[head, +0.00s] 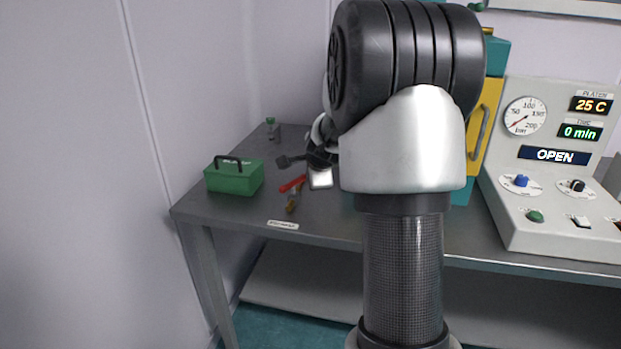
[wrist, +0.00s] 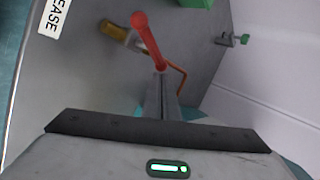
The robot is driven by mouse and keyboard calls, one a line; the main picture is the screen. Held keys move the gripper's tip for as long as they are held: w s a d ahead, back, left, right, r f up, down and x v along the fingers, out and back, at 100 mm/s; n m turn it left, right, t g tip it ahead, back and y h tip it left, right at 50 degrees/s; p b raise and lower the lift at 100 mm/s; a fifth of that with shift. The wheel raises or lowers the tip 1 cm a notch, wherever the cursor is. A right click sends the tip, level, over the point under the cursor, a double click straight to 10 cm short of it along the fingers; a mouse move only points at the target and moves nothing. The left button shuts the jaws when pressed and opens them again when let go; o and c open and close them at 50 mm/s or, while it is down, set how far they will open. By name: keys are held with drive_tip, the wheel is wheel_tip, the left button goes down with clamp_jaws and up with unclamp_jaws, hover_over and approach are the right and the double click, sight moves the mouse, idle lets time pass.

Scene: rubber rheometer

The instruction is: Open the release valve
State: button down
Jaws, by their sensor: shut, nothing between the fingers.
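The release valve shows as a red lever (head: 293,183) with a brass-coloured body (head: 291,203) on the left part of the bench, behind a label strip (head: 283,224). In the wrist view, the red lever (wrist: 148,40) has a round knob at its far end, and the brass body (wrist: 118,31) lies beside it. My gripper (head: 284,161) is above the bench, close to the lever. In the wrist view, its fingers (wrist: 161,80) are shut and empty, with their tips at the lever's near end. I cannot tell whether they touch it.
A green box (head: 234,177) with a black handle stands left of the lever. A small green-knobbed fitting (head: 271,130) is near the wall. A thin orange bent rod (wrist: 182,80) lies right of my fingertips. The control panel (head: 550,200) reads OPEN at right.

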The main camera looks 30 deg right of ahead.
drive_tip(key=shift+w+f+b, duration=0.15)
drive_tip(key=shift+w+b, duration=0.15)
drive_tip(key=shift+w, duration=0.1)
drive_tip(key=shift+w+d, duration=0.1)
drive_tip(key=shift+w, duration=0.1)
drive_tip(key=shift+w+a+p, duration=0.1)
drive_tip(key=shift+a+p, duration=0.45)
drive_tip(key=shift+a, duration=0.3)
